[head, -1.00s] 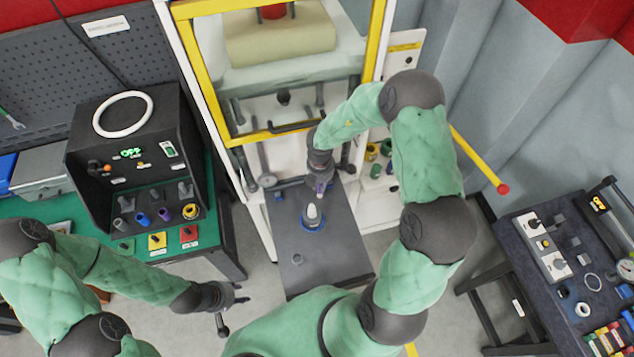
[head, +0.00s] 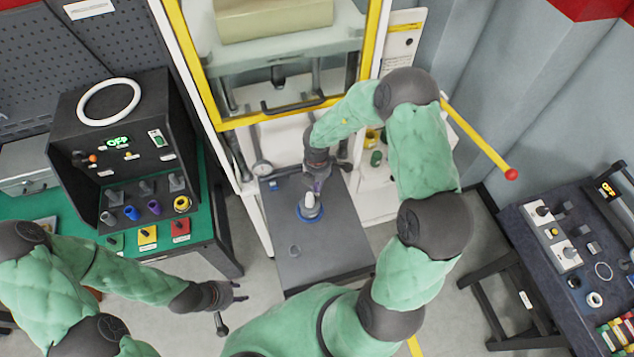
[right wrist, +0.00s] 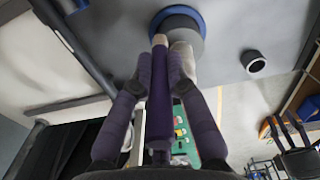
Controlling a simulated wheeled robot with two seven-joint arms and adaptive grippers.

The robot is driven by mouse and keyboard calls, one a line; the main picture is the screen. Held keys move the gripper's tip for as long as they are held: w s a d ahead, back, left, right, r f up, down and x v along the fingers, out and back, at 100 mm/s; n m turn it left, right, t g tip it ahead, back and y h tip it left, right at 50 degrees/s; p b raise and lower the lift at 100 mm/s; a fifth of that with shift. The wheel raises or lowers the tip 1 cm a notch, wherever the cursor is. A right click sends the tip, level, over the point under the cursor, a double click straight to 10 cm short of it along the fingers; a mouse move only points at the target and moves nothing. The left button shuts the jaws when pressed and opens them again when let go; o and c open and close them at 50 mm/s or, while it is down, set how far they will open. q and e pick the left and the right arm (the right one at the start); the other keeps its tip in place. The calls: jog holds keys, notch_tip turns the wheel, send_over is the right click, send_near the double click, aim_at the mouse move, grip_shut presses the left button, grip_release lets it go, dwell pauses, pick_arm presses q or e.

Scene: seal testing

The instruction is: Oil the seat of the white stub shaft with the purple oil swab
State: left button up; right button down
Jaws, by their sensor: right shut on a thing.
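The white stub shaft (head: 310,199) stands upright on a blue-ringed round base (head: 310,212) on the grey table; it also shows in the right wrist view (right wrist: 184,60). My right gripper (head: 319,184) is shut on the purple oil swab (right wrist: 160,95), just behind and right of the shaft in the head view. In the right wrist view the swab's pale tip (right wrist: 160,40) overlaps the dark base beside the shaft; I cannot tell whether it touches. The gripper and arm mostly hide the swab in the head view. My left gripper (head: 238,291) is open and empty at lower left.
A black console (head: 125,140) is at left, a dark workbench (head: 530,225) at right. The table's front area is clear.

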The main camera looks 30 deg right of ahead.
jog(key=shift+s+d+f, duration=0.1)
jog(key=shift+s+f, duration=0.05)
jog(key=shift+s, duration=0.25)
dwell(0.4)
dwell(0.4)
jog(key=shift+a+p, duration=0.3)
jog(key=shift+a, duration=0.3)
jog(key=shift+w, duration=0.1)
jog(key=shift+w+a+p, duration=0.15)
jog(key=shift+w+p, duration=0.2)
jog(key=shift+w, duration=0.05)
jog(key=shift+w+a, duration=0.3)
jog(key=shift+a, duration=0.1)
